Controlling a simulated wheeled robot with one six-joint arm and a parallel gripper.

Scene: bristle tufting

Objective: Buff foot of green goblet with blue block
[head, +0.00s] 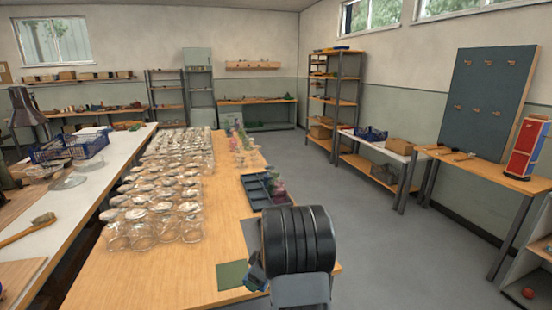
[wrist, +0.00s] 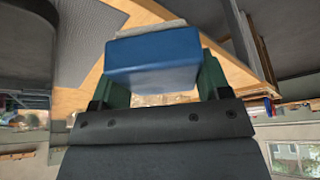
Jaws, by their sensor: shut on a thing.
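My gripper (wrist: 155,72) is shut on the blue block (wrist: 152,62) in the wrist view. The block sits between two dark green fingers, with a thin grey layer along its far face. In the head view my arm hides most of the gripper, and only a small blue and dark part (head: 256,274) shows beside a flat green square (head: 231,275) on the bench. Small coloured glasses, some green and some pink, stand farther back by the dark tray. I cannot tell which one is the green goblet. No goblet foot is clear in the wrist view.
Rows of clear glass jars (head: 165,185) fill the left of the wooden bench (head: 160,275). A dark divided tray (head: 256,190) lies at its right edge. The bench front left of my arm is clear. Open floor (head: 390,240) lies to the right.

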